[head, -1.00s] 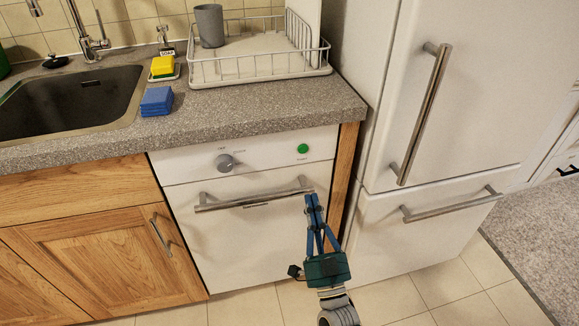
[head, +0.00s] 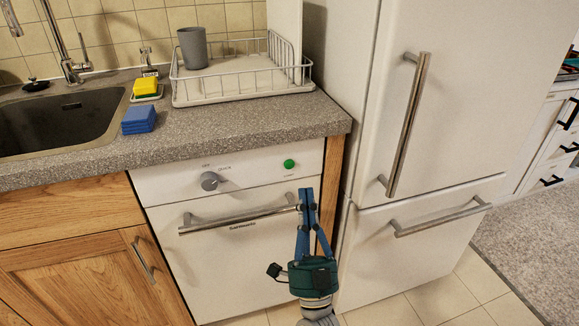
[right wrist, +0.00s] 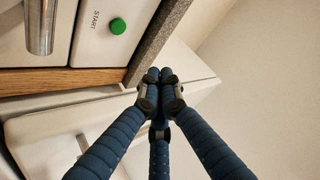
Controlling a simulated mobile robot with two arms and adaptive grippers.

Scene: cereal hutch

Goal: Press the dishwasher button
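The white dishwasher (head: 230,262) stands under the counter, its door shut. Its round green button (head: 289,164) is at the right of the control panel; in the right wrist view the button (right wrist: 117,26) sits beside the word START. My right gripper (head: 306,191) points up in front of the dishwasher's right edge, its tips a little below and right of the button in the picture. In the right wrist view its fingers (right wrist: 158,75) are closed together with nothing visible between them. They appear apart from the button. My left gripper is not in view.
The dishwasher's bar handle (head: 240,219) sticks out just left of my right gripper. A grey knob (head: 210,181) is on the panel. The counter edge (head: 240,139) overhangs above. The white fridge (head: 420,225) with handles stands to the right.

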